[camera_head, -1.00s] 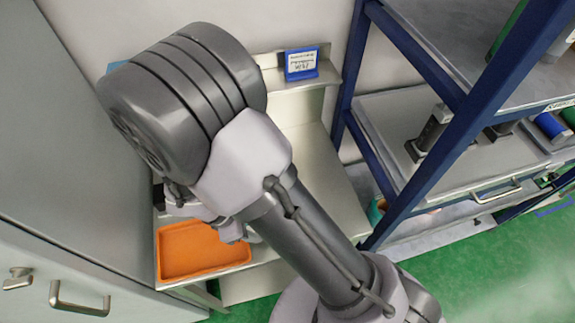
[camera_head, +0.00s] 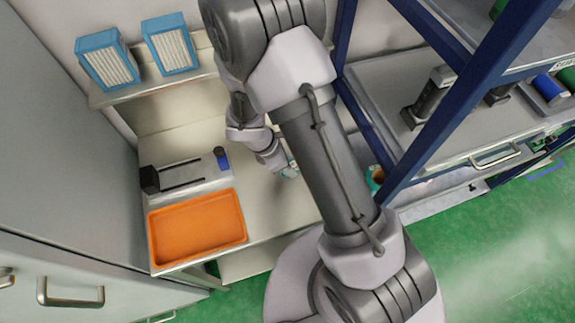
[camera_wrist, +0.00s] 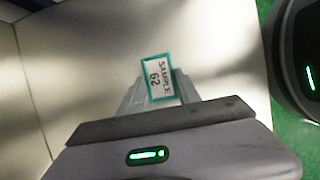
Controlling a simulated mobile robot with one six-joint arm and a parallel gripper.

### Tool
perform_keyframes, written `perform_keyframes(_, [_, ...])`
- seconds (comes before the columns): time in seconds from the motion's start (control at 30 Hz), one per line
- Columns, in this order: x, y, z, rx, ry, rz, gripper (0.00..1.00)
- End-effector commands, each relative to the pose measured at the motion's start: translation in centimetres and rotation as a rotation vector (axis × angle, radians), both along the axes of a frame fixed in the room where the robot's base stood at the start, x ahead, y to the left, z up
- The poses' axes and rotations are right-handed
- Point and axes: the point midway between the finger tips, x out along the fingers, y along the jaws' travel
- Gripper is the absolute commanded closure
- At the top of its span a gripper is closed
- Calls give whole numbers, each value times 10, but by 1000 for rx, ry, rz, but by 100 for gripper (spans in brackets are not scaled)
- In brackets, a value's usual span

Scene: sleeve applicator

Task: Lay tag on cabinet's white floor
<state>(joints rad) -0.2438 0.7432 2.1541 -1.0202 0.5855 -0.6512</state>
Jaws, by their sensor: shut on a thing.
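The tag, a small white card with a teal border reading "SAMPLE 62" (camera_wrist: 158,80), is between the fingers of my gripper (camera_wrist: 157,94) in the wrist view. The gripper is shut on it, and the tag sticks out past the fingertips. A pale, plain surface (camera_wrist: 85,50) lies behind the tag; I cannot tell how far below. In the head view my gripper (camera_head: 289,170) is small and partly hidden by my arm, over the right side of a pale bench top (camera_head: 265,210). I cannot tell whether this is the cabinet's white floor.
An orange tray (camera_head: 158,240) sits on the bench's front left, with a grey device with two dark rods (camera_head: 180,178) behind it. Two blue boxes (camera_head: 108,62) stand on the shelf above. A blue-framed rack (camera_head: 400,55) bounds the right; a grey cabinet (camera_head: 60,180) the left.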

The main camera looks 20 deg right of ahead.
Motion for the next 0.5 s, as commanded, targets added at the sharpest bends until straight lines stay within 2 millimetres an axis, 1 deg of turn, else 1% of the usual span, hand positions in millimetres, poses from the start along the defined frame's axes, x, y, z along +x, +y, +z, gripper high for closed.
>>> perform_keyframes(0.03, [0, 0, -8, 0, 1, 1, 99])
perform_keyframes(0.2, [0, 0, -5, 0, -1, 0, 99])
perform_keyframes(0.33, [0, 0, -9, 0, -1, 0, 99])
perform_keyframes(0.37, [0, 0, -9, 0, -1, 0, 58])
perform_keyframes(0.4, [0, 1, -8, 0, -1, 0, 50])
perform_keyframes(0.47, [0, 1, -8, 0, -1, 0, 38])
perform_keyframes(0.5, [0, 1, -8, 0, -1, 0, 38])
